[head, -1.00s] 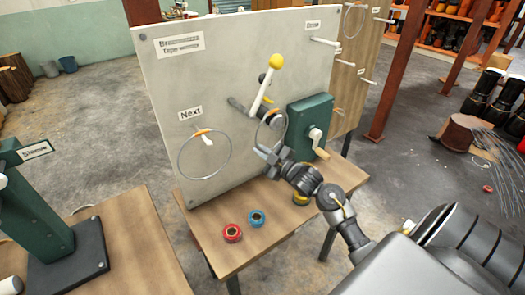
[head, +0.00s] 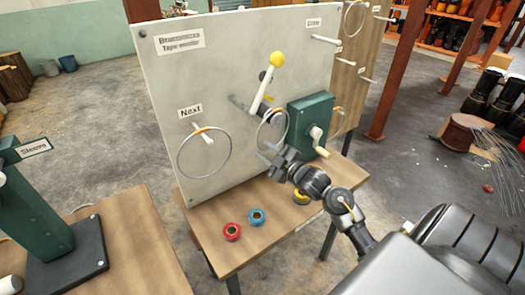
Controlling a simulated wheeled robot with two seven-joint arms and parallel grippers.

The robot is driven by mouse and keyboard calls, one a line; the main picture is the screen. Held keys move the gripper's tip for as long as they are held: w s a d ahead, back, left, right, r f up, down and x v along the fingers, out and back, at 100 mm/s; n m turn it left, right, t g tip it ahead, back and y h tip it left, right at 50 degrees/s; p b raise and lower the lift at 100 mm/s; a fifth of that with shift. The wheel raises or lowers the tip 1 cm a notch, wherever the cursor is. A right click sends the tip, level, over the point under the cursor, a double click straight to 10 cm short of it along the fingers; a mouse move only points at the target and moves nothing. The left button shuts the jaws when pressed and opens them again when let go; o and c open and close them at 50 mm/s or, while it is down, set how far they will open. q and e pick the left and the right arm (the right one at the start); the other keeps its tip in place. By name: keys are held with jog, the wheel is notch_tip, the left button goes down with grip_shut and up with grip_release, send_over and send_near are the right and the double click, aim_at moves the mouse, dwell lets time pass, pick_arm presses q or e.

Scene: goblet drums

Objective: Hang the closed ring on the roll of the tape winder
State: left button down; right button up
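The tape winder is on the upright grey board, with a dark roll (head: 238,103), a white lever with a yellow knob (head: 277,59) and a green crank box (head: 311,122). A thin metal ring (head: 286,132) with an orange patch at its top hangs at the roll's near end; it looks to be around the roll. My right gripper (head: 264,154) is just below and in front of this ring, with its fingers apart and seemingly clear of it. A larger ring (head: 179,165) hangs on the peg marked "Next" (head: 190,111). My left gripper is out of view.
Red (head: 232,231) and blue (head: 257,217) tape rolls lie on the wooden table (head: 210,230), and a yellow one (head: 301,196) lies partly behind my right arm. A green sleeve device (head: 35,205) stands on a table at left. Pegs and another ring (head: 345,20) are at upper right.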

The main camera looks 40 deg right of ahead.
jog(key=s+d+b, duration=0.1)
jog(key=s, duration=0.7)
jog(key=shift+s+b, duration=0.3)
jog(key=shift+b, duration=0.05)
